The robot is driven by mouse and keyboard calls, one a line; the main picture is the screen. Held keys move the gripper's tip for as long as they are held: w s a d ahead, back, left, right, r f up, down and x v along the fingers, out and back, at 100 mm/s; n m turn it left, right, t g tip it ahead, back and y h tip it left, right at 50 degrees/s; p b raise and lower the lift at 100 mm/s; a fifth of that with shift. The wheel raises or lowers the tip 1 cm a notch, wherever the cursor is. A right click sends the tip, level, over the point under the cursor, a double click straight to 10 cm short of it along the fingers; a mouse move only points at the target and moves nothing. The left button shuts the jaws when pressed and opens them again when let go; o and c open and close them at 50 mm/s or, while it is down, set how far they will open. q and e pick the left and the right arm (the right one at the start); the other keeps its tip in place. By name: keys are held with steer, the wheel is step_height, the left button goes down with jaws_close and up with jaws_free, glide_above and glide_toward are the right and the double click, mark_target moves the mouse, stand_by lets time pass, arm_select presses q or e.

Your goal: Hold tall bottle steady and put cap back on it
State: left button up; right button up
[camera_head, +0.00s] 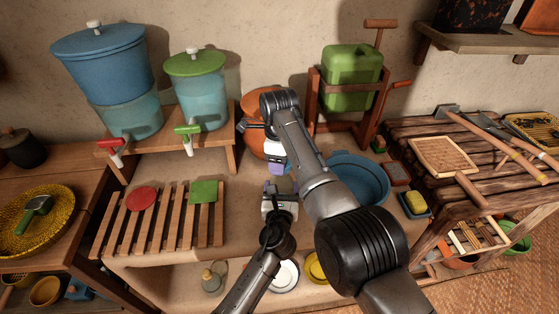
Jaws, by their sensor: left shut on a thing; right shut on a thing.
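My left gripper (279,190) is the lower one, at the front middle of the mud counter. It is shut on the tall bottle (284,182), of which only a small pale part shows between the two grippers. My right gripper (276,167) is just above it, pointing down and shut on the cap. The cap is hidden by the fingers. The two grippers are very close, one above the other. I cannot tell whether cap and bottle touch.
A blue basin (358,178) is close at right, and an orange round vessel (256,140) is behind the grippers.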

steer(key=m, duration=0.4)
steer(key=shift+w+r, duration=0.15)
steer(key=m, duration=0.4)
steer(key=shift+d, duration=0.15)
steer(key=o, duration=0.9)
